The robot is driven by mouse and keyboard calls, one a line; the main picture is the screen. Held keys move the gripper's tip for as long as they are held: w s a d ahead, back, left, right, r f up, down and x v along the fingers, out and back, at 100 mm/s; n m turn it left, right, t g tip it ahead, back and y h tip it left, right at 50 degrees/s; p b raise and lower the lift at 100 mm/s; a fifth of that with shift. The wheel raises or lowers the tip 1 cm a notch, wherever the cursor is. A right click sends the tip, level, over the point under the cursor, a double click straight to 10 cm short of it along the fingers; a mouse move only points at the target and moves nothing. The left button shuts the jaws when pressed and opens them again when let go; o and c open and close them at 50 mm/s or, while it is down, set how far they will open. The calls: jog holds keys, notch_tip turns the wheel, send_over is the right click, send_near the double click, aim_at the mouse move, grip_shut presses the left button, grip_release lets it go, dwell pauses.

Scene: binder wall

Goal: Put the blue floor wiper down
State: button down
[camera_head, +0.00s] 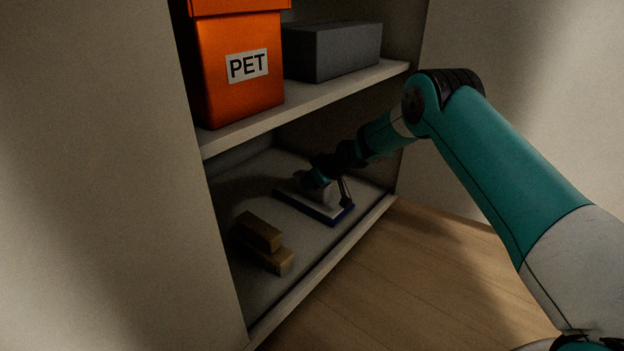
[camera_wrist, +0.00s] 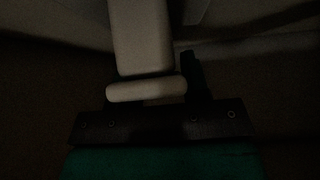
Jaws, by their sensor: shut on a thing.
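The blue floor wiper (camera_head: 338,217) is low in the bottom compartment of the cabinet, a flat pale piece with a blue edge. It lies level on or just above the compartment floor; I cannot tell whether it touches. My gripper (camera_head: 327,188) reaches in from the right and is shut on the grey upper part of the wiper. In the dark wrist view, a pale grey piece of the wiper (camera_wrist: 141,38) stands in front of my gripper, with a black finger at its right. The other finger is hard to make out.
Two brown blocks (camera_head: 260,232) lie at the left front of the bottom compartment (camera_head: 245,165). The shelf above (camera_head: 300,105) holds an orange PET bin (camera_head: 240,85) and a grey box (camera_head: 335,52). The cabinet's left side wall (camera_head: 100,200) stands close by. The wooden floor (camera_head: 400,280) is clear.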

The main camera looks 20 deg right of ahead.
jog(key=shift+f, duration=0.1)
jog(key=c, duration=0.5)
grip_release()
